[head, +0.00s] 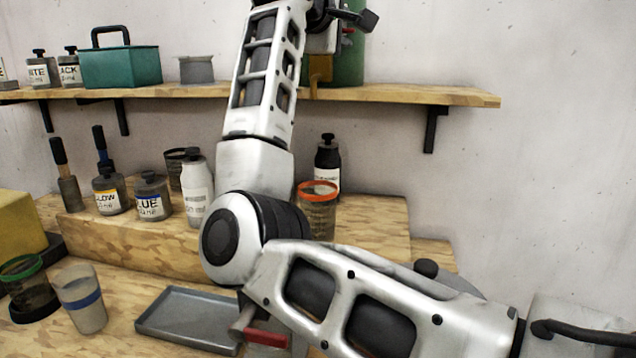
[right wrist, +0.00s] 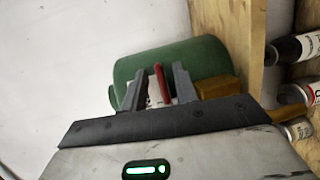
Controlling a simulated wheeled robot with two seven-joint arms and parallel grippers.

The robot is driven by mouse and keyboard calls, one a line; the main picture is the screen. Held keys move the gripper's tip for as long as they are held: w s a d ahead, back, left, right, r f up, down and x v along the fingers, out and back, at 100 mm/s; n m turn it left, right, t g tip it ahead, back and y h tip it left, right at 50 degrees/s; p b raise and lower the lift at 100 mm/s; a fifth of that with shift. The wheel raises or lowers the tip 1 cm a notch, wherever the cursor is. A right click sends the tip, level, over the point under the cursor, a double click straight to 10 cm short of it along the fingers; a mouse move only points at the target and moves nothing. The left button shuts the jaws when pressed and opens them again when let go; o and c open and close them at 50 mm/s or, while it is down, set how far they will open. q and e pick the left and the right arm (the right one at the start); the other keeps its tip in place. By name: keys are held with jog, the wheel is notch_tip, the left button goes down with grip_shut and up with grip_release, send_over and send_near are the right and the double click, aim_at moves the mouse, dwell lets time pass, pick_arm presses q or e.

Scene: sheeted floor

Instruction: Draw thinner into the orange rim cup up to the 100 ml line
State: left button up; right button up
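The orange-rim cup (head: 318,215), clear with dark markings, stands upright on the raised wooden step, partly behind my right arm. Its contents are too unclear to tell. A green container (head: 349,62) stands on the upper shelf; it also shows in the right wrist view (right wrist: 205,62), lying sideways in that turned picture. No thinner label is readable. A thin red part (right wrist: 161,82) is in front of the container. My right gripper (right wrist: 160,84) is open, its two dark fingers on either side of the red part with gaps. My left gripper is not in view.
The upper shelf (head: 455,96) holds a teal toolbox (head: 120,66), a grey pot and small bottles. Paint bottles and a dark bottle (head: 327,155) stand on the step. Below are a grey tray (head: 190,325), a blue-band cup (head: 84,305) and a green-rim cup (head: 28,292).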

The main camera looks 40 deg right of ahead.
grip_shut()
jog(key=shift+d+n+t+b, duration=0.15)
jog(key=shift+n+t+b, duration=0.25)
jog(key=shift+t+b, duration=0.15)
jog(key=shift+t+y, duration=0.25)
jog(key=shift+y, duration=0.15)
jog(key=shift+w+d+n+t+y+b, duration=0.1)
jog(key=shift+d+n+t+y+b, duration=0.15)
jog(key=shift+n+t+b, duration=0.4)
jog(key=shift+r+n+t+y+b, duration=0.25)
jog(key=shift+n+t+y+b, duration=0.1)
jog(key=shift+t, duration=0.1)
